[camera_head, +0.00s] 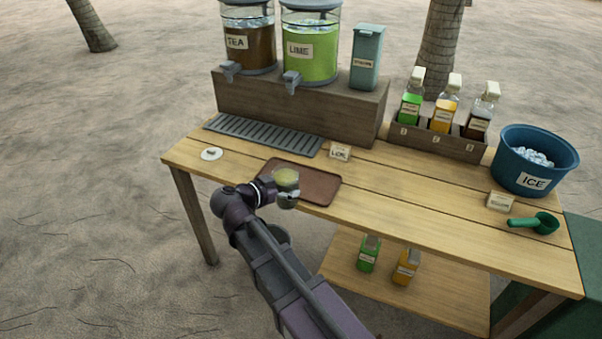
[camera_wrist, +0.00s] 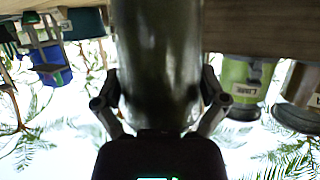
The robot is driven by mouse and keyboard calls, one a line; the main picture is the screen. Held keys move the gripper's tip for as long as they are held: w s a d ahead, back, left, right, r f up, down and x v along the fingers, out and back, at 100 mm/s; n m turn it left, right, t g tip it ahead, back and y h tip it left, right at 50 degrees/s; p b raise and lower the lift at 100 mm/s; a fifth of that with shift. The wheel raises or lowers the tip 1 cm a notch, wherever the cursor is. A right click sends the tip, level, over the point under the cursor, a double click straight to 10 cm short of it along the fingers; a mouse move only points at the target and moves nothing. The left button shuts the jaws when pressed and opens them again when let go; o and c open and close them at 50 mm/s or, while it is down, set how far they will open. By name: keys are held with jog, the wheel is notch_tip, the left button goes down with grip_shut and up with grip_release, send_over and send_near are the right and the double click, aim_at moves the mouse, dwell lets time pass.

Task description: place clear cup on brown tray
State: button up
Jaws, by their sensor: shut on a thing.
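The clear cup (camera_head: 287,186) is upright in my gripper (camera_head: 273,188), at the front left part of the brown tray (camera_head: 320,188). Its upper part looks yellowish in the head view. I cannot tell whether its base touches the tray or hangs just above it. In the wrist view the cup (camera_wrist: 158,55) fills the middle, between both fingers of my gripper (camera_wrist: 160,90), which are shut on it. That view is upside down, and the tray cannot be made out there. The cup and gripper hide the tray's left front corner in the head view.
The wooden table (camera_head: 410,210) carries a drip grate (camera_head: 262,135) behind the tray. TEA (camera_head: 250,48) and LIME (camera_head: 311,60) dispensers stand on a raised box. A bottle rack (camera_head: 432,140) and blue ICE bucket (camera_head: 530,165) stand right. A small label card (camera_head: 340,152) stands behind the tray.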

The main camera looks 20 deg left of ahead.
jog(key=w+a+f+b, duration=0.1)
jog(key=w+a, duration=0.1)
jog(key=w, duration=1.1)
jog(key=shift+w+f, duration=0.15)
jog(key=shift+w, duration=0.2)
jog(key=shift+w+a, duration=0.1)
jog(key=shift+a, duration=0.05)
jog(key=shift+w+f+b, duration=0.6)
jog(key=shift+f+b, duration=0.05)
jog(key=shift+b, duration=0.1)
jog(key=shift+f+b, duration=1.2)
jog(key=shift+f, duration=0.15)
jog(key=o, duration=1)
